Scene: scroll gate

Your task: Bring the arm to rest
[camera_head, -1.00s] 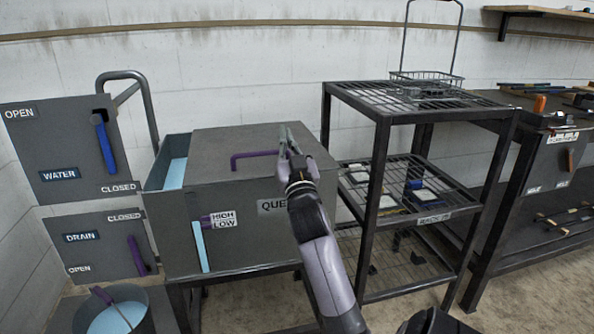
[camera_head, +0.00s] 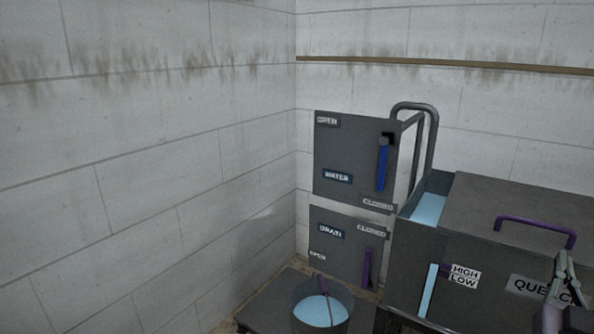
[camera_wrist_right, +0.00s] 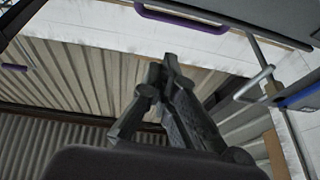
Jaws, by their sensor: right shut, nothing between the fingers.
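My right gripper (camera_head: 563,268) is at the lower right edge of the head view, in front of the grey tank marked QUENCH (camera_head: 470,262). It is shut and empty. In the right wrist view its fingers (camera_wrist_right: 170,62) are together, pointing up, with nothing between them. A purple handle (camera_head: 537,228) is on the tank's lid, apart from the gripper in the head view; a purple handle (camera_wrist_right: 180,18) also shows at the top of the wrist view. Most of my right arm is out of the head view. My left gripper is not in view.
A WATER panel (camera_head: 350,157) with a blue lever and a DRAIN panel (camera_head: 345,250) with a purple lever stand left of the tank. A round bucket (camera_head: 345,322) of light blue liquid sits below. A grey pipe (camera_head: 432,150) rises behind. Bare wall fills the left.

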